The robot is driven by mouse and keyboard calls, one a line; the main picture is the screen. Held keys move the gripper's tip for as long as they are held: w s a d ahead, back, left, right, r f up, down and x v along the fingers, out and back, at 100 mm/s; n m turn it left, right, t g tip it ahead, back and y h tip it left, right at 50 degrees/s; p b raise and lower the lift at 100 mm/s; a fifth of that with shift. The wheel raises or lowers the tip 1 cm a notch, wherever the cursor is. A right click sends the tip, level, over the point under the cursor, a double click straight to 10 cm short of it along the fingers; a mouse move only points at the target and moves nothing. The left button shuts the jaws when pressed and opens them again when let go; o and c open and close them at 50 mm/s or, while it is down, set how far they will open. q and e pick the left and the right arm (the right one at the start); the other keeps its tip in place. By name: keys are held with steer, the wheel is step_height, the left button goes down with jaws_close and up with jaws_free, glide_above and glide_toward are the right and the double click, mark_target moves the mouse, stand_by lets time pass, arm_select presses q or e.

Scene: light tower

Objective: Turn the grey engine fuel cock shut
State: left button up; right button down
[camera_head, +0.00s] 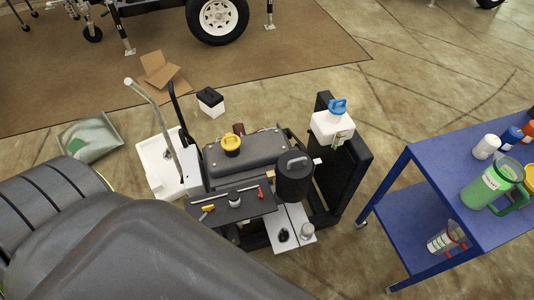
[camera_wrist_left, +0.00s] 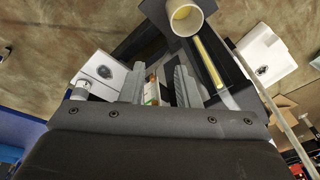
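The engine set (camera_head: 245,155) stands in the middle of the head view, with a dark grey tank and a yellow cap (camera_head: 232,144) on top. A black shelf (camera_head: 232,204) on its near side carries a small red-ended lever, a yellow-ended piece and a small white jar. I cannot make out the grey fuel cock for certain in either view. My left gripper (camera_wrist_left: 160,85) shows in the left wrist view with its two grey fingers apart. A small label with green and red shows beyond the gap. The gripper is hidden in the head view. My right gripper is not in view.
A white jug with a blue cap (camera_head: 332,125) stands right of the engine set. A blue cart (camera_head: 450,185) with bottles is further right.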

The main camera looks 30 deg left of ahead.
arm_select(q)
steer(key=w+r+b, duration=0.2)
steer(key=w+r, duration=0.2)
steer(key=r, duration=0.9)
step_height(320, 180, up, 8)
steer(key=f+n+y, duration=0.1)
steer(key=n+y, duration=0.1)
steer(key=n, duration=0.7)
glide_above(261, 194)
steer(key=s+d, duration=0.4)
steer(key=d, duration=0.1)
steer(key=shift+t, duration=0.3)
steer(key=b+x, duration=0.2)
steer(key=x, duration=1.4)
steer(key=shift+a+f+b, duration=0.25)
steer(key=shift+b, duration=0.1)
jaws_close()
